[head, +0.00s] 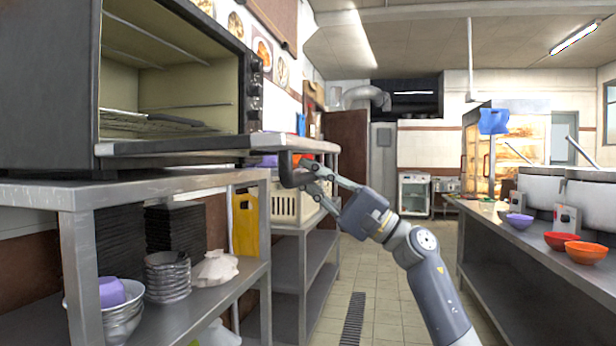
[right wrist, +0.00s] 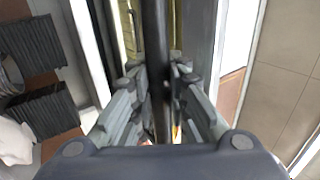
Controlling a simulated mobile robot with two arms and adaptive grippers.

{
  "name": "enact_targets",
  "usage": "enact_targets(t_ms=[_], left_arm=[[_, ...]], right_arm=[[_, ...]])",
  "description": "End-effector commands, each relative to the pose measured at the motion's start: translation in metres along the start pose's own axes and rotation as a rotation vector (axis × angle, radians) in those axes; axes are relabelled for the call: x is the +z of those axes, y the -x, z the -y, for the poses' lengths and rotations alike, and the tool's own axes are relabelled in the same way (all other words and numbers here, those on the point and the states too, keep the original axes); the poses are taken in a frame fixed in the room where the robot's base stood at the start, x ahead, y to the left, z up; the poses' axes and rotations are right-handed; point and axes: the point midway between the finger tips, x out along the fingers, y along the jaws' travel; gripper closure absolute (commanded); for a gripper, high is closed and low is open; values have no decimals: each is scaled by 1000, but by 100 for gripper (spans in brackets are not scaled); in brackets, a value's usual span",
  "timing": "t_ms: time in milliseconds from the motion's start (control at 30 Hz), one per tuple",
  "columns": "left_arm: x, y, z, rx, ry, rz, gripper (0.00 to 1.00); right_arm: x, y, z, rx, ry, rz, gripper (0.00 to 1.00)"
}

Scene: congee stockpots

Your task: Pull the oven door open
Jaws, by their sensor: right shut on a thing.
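The dark oven (head: 45,90) stands on a metal shelf at the left of the head view. Its door (head: 195,146) is swung down to about level, and the inside with a wire rack (head: 150,122) shows. My right gripper (head: 302,172) is at the door's outer edge, shut on the dark door handle (head: 285,168). In the right wrist view the handle (right wrist: 155,40) runs as a dark bar between the fingers (right wrist: 160,95). The fingers partly hide the handle. My left gripper is not in view.
The metal shelf unit (head: 170,190) under the oven holds stacked bowls (head: 168,275) and dark trays. A cream crate (head: 290,206) sits behind my gripper. A counter with pots and bowls (head: 585,252) stands at the right. The tiled aisle between is clear.

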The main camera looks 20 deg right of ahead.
Motion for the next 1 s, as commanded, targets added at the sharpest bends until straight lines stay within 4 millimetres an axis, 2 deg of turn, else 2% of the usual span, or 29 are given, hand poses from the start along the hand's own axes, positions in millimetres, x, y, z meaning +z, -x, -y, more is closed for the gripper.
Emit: enact_targets(t_ms=[33,67,133,433,567,667,1000], left_arm=[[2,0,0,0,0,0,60],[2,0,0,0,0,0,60],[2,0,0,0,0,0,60],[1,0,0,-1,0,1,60],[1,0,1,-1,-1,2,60],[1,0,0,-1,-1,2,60],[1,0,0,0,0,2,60]], right_arm=[[0,3,-11,21,-2,6,100],[0,3,-11,21,-2,6,78],[0,3,-11,21,-2,5,63],[1,1,-7,14,-1,5,63],[0,9,-7,13,-1,3,63],[0,24,-8,15,-1,2,63],[-1,95,-7,17,0,0,63]])
